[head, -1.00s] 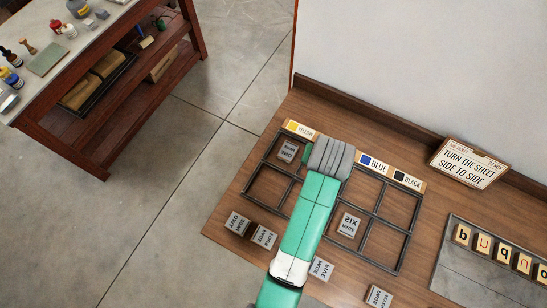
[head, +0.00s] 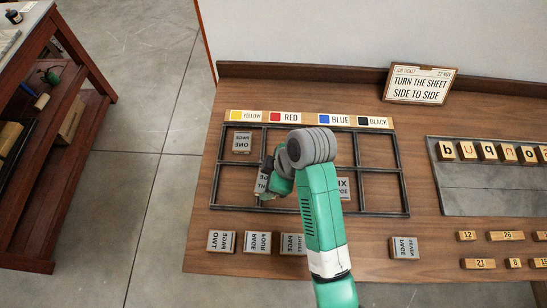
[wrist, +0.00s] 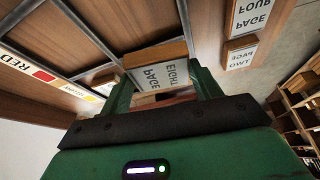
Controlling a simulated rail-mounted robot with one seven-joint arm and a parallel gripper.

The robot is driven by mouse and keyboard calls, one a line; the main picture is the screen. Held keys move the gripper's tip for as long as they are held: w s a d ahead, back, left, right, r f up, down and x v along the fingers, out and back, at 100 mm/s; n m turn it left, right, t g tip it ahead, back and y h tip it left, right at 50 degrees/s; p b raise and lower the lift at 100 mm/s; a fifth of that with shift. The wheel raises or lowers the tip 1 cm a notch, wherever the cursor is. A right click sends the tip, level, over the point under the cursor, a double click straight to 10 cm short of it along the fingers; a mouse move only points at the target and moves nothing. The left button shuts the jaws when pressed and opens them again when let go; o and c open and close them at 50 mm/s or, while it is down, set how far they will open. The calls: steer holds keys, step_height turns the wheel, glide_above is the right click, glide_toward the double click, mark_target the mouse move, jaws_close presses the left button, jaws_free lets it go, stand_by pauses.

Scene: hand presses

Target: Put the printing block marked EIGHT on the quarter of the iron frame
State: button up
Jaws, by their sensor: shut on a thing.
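The printing block marked EIGHT (wrist: 160,68) is between my gripper's fingers (wrist: 163,92) in the wrist view, its lettered face showing. My gripper (head: 266,186) is shut on it. In the head view the block (head: 263,180) is partly hidden by my wrist and appears over the bar between the lower yellow and red quarters. I cannot tell its height above the frame. The iron frame (head: 386,212) lies on the bench, split into two rows under yellow, red, blue and black labels. A ONE block (head: 242,142) sits in the upper yellow quarter; a SIX block (head: 343,188) sits in the lower blue quarter.
Blocks marked TWO (head: 221,241), FOUR (head: 257,242) and SEVEN (head: 404,247) lie in front of the frame, with another (head: 293,244) beside my arm. A job ticket (head: 420,84) reads "TURN THE SHEET SIDE TO SIDE". A letter tray (head: 490,180) lies right. The black-column quarters look empty.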

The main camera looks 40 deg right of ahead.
steer(key=shift+n+g, duration=0.3)
steer(key=shift+n, duration=0.6)
steer(key=s+d+f, duration=0.1)
steer(key=s+d+f+b, duration=0.1)
steer(key=s+d, duration=0.1)
steer(key=shift+f, duration=0.1)
steer(key=w+d+b, duration=0.2)
steer(key=w+d, duration=0.1)
steer(key=w, duration=0.1)
steer(key=w+d+f+b, duration=0.1)
steer(key=w+d+b, duration=0.1)
steer(key=w+d, duration=0.2)
steer(key=w+d+b, duration=0.1)
steer(key=w+d, duration=0.2)
steer(key=w, duration=0.1)
steer(key=shift+d+f+b, duration=0.2)
steer(key=shift+d+b, duration=0.1)
steer(key=shift+b, duration=0.1)
step_height(320, 180, down, 4)
steer(key=shift+r+b, duration=0.15)
steer(key=shift+b, duration=0.8)
steer(key=shift+r, duration=0.1)
steer(key=o, duration=1)
steer(key=shift+o, duration=0.2)
